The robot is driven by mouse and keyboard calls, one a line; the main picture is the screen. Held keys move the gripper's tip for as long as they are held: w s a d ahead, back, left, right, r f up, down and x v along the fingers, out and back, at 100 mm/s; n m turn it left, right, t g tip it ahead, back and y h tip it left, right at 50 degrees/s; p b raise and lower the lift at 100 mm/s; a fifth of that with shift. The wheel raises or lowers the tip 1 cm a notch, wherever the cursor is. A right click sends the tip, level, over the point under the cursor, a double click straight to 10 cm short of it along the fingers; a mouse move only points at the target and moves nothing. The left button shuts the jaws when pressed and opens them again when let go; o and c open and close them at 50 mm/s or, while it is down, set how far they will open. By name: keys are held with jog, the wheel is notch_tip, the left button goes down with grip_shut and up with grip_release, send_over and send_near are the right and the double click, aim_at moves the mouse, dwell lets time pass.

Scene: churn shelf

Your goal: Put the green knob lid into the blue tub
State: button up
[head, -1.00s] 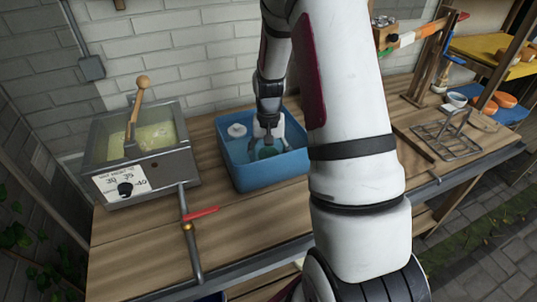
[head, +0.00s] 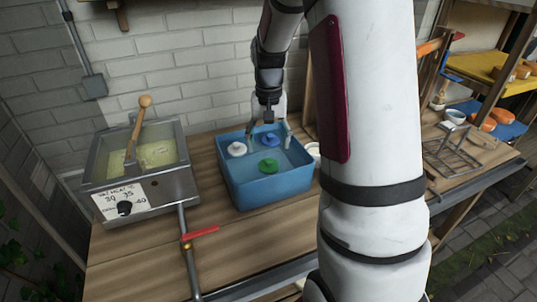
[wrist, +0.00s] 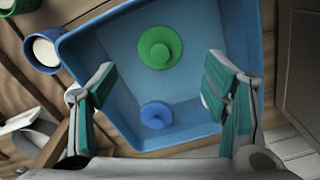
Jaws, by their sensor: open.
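The green knob lid (head: 268,166) lies on the floor of the blue tub (head: 268,188), toward its front. It also shows in the wrist view (wrist: 160,47), knob up and apart from my fingers. A blue knob lid (head: 268,139) and a white lid (head: 237,149) are in the tub too; the blue one also shows in the wrist view (wrist: 156,114). My gripper (head: 269,129) is above the back part of the tub. In the wrist view its two fingers (wrist: 158,88) are spread wide with nothing between them.
A metal vat (head: 140,165) with a wooden-handled paddle stands left of the tub. A white-filled cup (head: 313,151) is close to the tub's right side. A wire rack (head: 453,152) and shelves with bowls are farther right. Bench in front of the tub is clear.

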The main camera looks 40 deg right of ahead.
jog(key=shift+a+r, duration=0.15)
jog(key=shift+r, duration=0.6)
jog(key=s+a+r+n+t, duration=0.2)
jog(key=s+a+r+n, duration=0.2)
jog(key=s+a+r, duration=0.65)
jog(key=s+a+r+n+t, duration=0.2)
jog(key=s+a+r+n, duration=0.1)
jog(key=s+a, duration=0.5)
jog(key=shift+s+a+n+t, duration=0.3)
jog(key=shift+s+n, duration=0.1)
jog(key=shift+s, duration=1.1)
